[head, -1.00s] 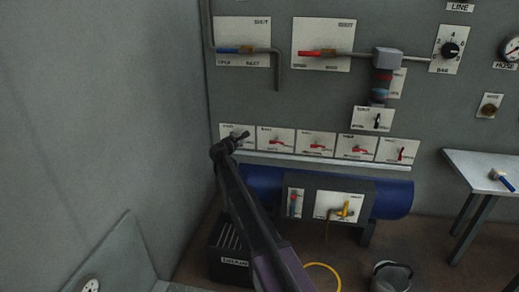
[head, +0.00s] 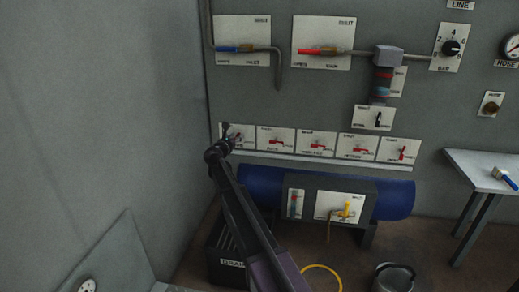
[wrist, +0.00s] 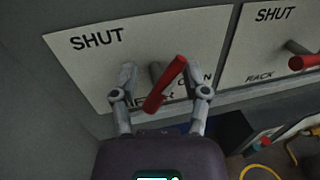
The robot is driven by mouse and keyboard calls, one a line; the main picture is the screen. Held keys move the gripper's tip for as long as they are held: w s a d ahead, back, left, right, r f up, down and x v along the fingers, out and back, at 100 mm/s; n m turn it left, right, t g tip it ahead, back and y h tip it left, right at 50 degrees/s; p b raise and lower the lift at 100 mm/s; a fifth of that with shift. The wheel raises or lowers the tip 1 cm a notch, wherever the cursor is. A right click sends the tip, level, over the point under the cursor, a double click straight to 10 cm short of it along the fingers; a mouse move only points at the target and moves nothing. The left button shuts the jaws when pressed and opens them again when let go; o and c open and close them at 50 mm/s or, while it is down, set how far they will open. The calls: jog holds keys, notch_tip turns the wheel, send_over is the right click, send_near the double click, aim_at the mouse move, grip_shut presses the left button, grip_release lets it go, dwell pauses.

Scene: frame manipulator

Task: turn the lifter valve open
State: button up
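The lifter valve is a red lever handle (wrist: 164,86) on a grey stem, in front of a white plate (wrist: 80,65) marked SHUT at upper left and OPEN at lower right. Its name label is partly hidden by the lever. My gripper (wrist: 158,78) is open in the wrist view, with one finger on each side of the lever. A gap shows between the left finger and the lever; the right finger is close to the lever's upper end, and contact cannot be told. In the head view my gripper (head: 226,130) is at the leftmost small plate (head: 247,130), with a bit of red beside it.
Several similar plates with red levers, such as the rack valve (wrist: 303,62), continue to the right. A ledge (head: 300,160) runs below them, above a blue tank (head: 393,200). A grey wall (head: 150,90) stands close on the left.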

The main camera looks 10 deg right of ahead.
jog(key=v, duration=1.4)
jog(key=s+d+r+m+g+y+p, duration=0.1)
jog(key=s+d+r+m+g+p, duration=0.3)
jog(key=s+m+p, duration=0.4)
jog(key=s+d+r+m+g+y+p, duration=0.1)
jog(key=s+d+r+m+g+p, duration=0.4)
jog(key=s+p, duration=0.4)
jog(key=d+r+m+p, duration=0.1)
jog(key=d+m+p, duration=0.1)
jog(key=p, duration=0.3)
jog(key=shift+s+d+m+y, duration=0.25)
jog(key=shift+d+m+y, duration=0.05)
jog(key=shift+d+m, duration=0.1)
jog(key=s+a+f+m+g+y, duration=0.1)
jog(key=s+f+m+g+y, duration=0.1)
jog(key=s+m, duration=0.4)
jog(key=s+a+f+m+g+y, duration=0.2)
jog(key=s+m+y, duration=0.4)
jog(key=s, duration=0.8)
notch_tip(320, 180, down, 2)
jog(key=shift+s+a+f+m+g, duration=0.3)
jog(key=shift+s+g, duration=0.1)
jog(key=shift+g, duration=0.3)
